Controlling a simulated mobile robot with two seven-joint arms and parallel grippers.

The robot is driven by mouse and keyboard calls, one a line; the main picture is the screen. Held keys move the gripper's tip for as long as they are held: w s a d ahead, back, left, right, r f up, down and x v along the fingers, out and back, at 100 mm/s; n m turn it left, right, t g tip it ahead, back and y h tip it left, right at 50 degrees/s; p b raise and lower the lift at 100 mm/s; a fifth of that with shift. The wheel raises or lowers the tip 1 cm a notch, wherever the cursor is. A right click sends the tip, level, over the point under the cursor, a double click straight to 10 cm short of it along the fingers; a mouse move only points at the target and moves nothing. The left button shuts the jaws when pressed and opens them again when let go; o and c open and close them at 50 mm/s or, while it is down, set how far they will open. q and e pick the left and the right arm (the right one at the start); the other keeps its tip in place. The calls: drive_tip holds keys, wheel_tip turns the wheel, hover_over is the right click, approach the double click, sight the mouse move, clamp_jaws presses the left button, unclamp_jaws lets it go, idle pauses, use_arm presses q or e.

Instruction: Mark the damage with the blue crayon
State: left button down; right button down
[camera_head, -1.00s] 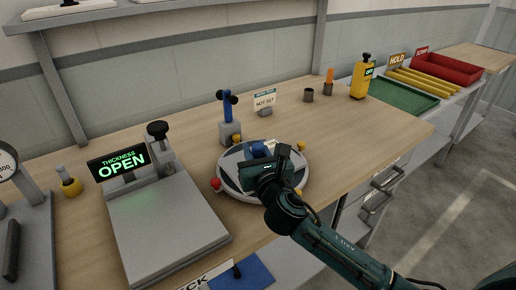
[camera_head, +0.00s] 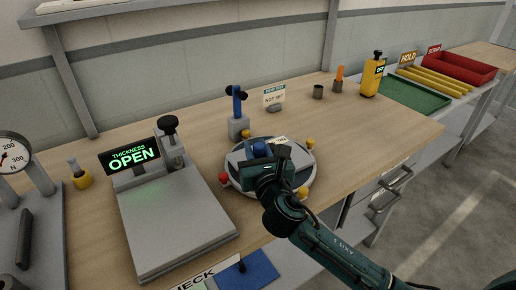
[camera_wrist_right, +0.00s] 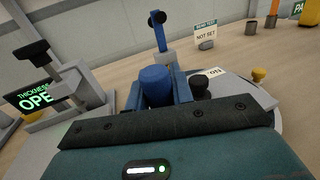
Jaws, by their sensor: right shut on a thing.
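My right gripper (camera_head: 264,158) is over the round grey plate (camera_head: 300,183) on the bench. It is shut on a blue cylinder, which I take to be the blue crayon (camera_wrist_right: 155,82). In the right wrist view the crayon stands upright between the jaws, its flat top toward the camera. Its lower tip is hidden, so I cannot tell whether it touches the piece on the plate. The damage is hidden behind the gripper or too small to make out. My left gripper is not in view.
Red and yellow knobs (camera_head: 309,143) ring the plate. A blue-post stand (camera_head: 237,110) is close behind it. The thickness gauge (camera_head: 178,220), reading OPEN, is at left. An orange crayon (camera_head: 339,74) stands in a holder beside an empty-looking cup (camera_head: 318,91). Green (camera_head: 415,95) and red trays (camera_head: 463,68) are far right.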

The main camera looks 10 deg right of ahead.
drive_tip(key=shift+f, duration=0.2)
